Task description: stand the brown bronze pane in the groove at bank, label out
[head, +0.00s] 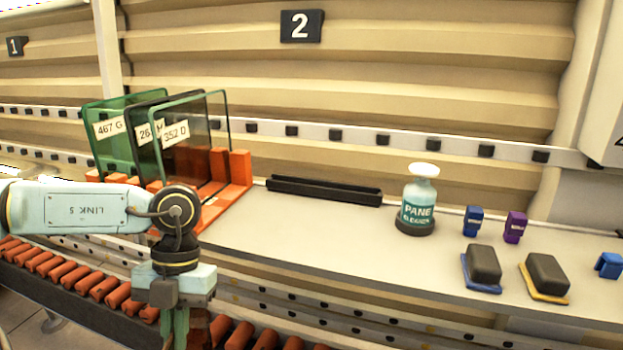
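An orange rack (240,172) on the left of the bench holds three upright panes: a green one (112,160) labelled 467 G, a dark-edged one (150,165) whose label is partly covered, and a front one (205,135) with a green edge labelled 352 D. I cannot pick out a clearly brown bronze pane. A long black grooved channel (323,190) lies empty on the bench right of the rack. My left gripper (180,330) points down in front of the rack, its fingers cut off by the lower edge. My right gripper is not in view.
A bottle labelled PANE (416,205) stands right of the channel. Blue (473,220) and purple (515,227) clips, two dark blocks (484,264) on coloured pads, and another blue clip (608,265) lie further right. An orange roller conveyor (85,283) runs below the bench.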

